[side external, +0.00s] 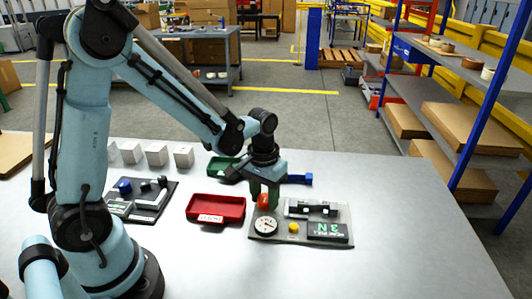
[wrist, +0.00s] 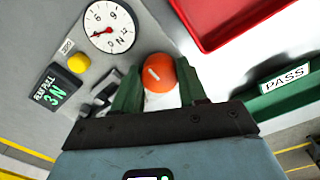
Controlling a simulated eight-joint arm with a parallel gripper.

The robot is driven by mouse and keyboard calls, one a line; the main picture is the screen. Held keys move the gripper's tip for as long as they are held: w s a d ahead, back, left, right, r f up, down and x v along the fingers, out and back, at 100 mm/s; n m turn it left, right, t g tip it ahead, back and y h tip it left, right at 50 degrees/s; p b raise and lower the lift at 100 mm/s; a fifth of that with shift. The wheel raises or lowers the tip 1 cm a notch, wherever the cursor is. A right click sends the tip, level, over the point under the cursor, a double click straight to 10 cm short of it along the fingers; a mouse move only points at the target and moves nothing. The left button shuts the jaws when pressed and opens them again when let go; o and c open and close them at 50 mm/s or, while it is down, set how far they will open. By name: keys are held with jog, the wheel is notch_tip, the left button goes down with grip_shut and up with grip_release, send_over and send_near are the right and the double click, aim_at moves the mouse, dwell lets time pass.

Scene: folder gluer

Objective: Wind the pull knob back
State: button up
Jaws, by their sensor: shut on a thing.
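The pull knob is a round orange-red knob with a white mark (wrist: 160,72). It sits at the back left corner of the grey test fixture (side external: 270,239), and shows in the side view (side external: 265,201). My gripper (wrist: 158,82) points down with its two green fingers on either side of the knob, shut on it. It also shows in the side view (side external: 264,193). A white round dial with a red needle (wrist: 109,27) lies beside the knob. The fixture also has a yellow button (wrist: 79,63) and a black display with green characters (wrist: 52,92).
A red tray (side external: 189,213) stands left of the fixture. A green tray (side external: 213,167) labelled PASS is behind it. A blue object (side external: 300,179) lies behind the fixture. White cubes (side external: 156,154) and a dark board (side external: 170,200) are farther left. The table right of the fixture is clear.

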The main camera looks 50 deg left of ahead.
aim_at(263, 198)
dwell(0.3)
jog(key=o, duration=0.8)
notch_tip(263, 198, up, 12)
jog(key=shift+a, duration=0.15)
dwell(0.4)
jog(key=shift+s+r, duration=0.1)
jog(key=shift+s, duration=0.05)
jog(key=s+d+m+t, duration=0.2)
jog(key=s+m+t, duration=0.1)
jog(key=s+t, duration=0.2)
jog(key=shift+s+t, duration=0.4)
jog(key=shift+t, duration=0.7)
